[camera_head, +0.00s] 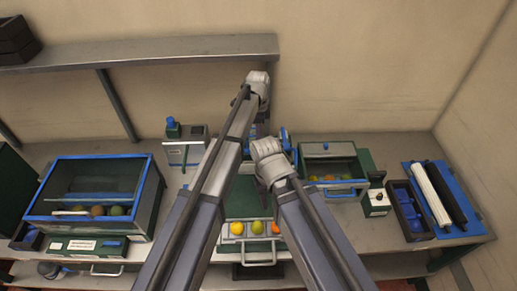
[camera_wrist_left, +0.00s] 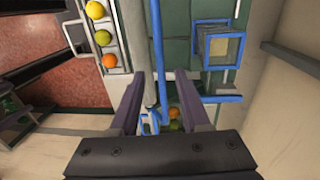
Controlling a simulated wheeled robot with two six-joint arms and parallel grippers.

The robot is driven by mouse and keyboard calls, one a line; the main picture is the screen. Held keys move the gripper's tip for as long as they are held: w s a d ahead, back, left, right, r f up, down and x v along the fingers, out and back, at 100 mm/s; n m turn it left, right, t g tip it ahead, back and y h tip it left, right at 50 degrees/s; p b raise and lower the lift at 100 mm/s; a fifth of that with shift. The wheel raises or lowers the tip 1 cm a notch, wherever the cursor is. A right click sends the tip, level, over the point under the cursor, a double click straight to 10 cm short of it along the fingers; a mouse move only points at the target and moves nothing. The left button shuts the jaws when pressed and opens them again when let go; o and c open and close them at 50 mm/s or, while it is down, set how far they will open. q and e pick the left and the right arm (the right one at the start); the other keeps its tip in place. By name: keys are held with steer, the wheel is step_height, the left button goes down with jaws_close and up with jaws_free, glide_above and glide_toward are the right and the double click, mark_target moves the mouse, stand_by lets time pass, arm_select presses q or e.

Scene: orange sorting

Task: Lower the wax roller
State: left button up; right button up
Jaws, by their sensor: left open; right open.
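I cannot tell for certain which part is the wax roller. In the head view, a white roller (camera_head: 432,194) and a black roller (camera_head: 446,190) lie side by side on a blue-edged stand at the far right. Blue parts (camera_head: 284,137) show behind my arms at the middle machine, mostly hidden. My left gripper (camera_wrist_left: 163,74) is open in the left wrist view, with a thin blue bar (camera_wrist_left: 151,90) between its fingers, apparently not gripped. My right gripper (camera_head: 267,164) is over the middle machine, empty as far as shown and far left of the two rollers.
A blue-framed glass case (camera_head: 95,190) with fruit stands at left. A green bin (camera_head: 334,165) and a dark tray (camera_head: 408,210) stand at right. A shelf (camera_head: 140,50) runs along the back wall.

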arm_select(q)
steer(key=f+b, duration=0.2)
steer(key=f, duration=0.1)
steer(key=f+b, duration=0.2)
steer(key=shift+s+f, duration=0.1)
steer(key=shift+s, duration=0.2)
steer(key=shift+c, duration=0.4)
jaws_close()
stand_by(0.7)
